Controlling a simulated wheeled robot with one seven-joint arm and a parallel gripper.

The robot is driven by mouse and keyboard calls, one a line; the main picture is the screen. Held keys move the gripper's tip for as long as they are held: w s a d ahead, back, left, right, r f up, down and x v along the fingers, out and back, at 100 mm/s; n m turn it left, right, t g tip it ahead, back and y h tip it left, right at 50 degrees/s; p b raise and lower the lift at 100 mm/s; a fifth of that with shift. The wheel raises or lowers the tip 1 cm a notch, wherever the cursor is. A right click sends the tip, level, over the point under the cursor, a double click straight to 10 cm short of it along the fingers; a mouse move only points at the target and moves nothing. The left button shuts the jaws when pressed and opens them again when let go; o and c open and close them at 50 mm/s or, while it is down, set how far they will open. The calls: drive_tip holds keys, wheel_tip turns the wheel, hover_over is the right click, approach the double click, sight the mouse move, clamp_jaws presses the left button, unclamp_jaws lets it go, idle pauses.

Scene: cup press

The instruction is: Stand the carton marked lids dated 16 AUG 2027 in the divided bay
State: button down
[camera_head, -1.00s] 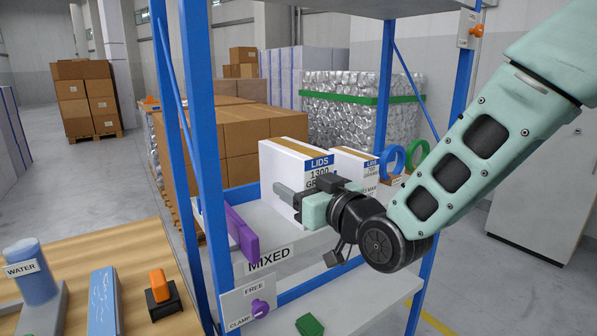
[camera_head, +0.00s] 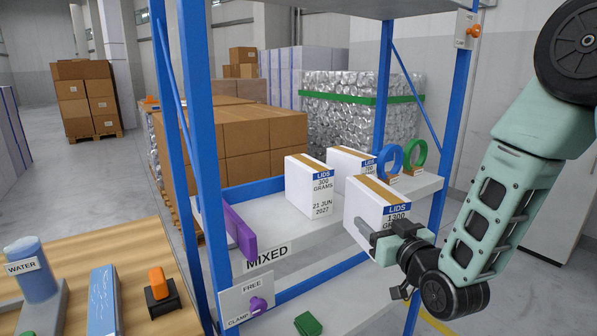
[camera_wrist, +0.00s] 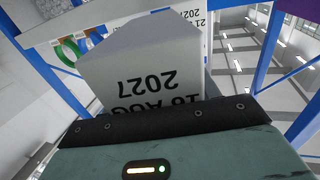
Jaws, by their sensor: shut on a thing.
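The white lids carton (camera_head: 374,214) with a tan stripe and blue LIDS label is in my gripper (camera_head: 392,236), in front of the shelf's right part. Its head-view label reads 1300 and partly GRAMS. The wrist view shows this carton (camera_wrist: 148,65) close up, with 16 AUG 2027 upside down. My gripper is shut on it. Its lower part is partly hidden by the gripper. I cannot tell which part of the rack is the divided bay.
On the MIXED shelf (camera_head: 278,232) stand a lids carton dated 21 JUN 2027 (camera_head: 310,188) and another lids carton (camera_head: 350,164) behind. Blue (camera_head: 390,158) and green (camera_head: 416,156) rings stand to the right. A purple panel (camera_head: 240,230) is at the left. Blue posts (camera_head: 207,150) flank the shelf.

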drive_tip(key=w+d+f+m+h, duration=0.1)
drive_tip(key=d+f, duration=0.3)
drive_tip(key=d, duration=0.4)
drive_tip(key=w+d+f+m+h, duration=0.2)
drive_tip(key=d+f+h, duration=0.2)
drive_tip(key=d, duration=0.3)
drive_tip(key=shift+d+f+m+t+h, duration=0.3)
drive_tip(key=shift+d+f+t, duration=0.1)
drive_tip(key=shift+f, duration=0.15)
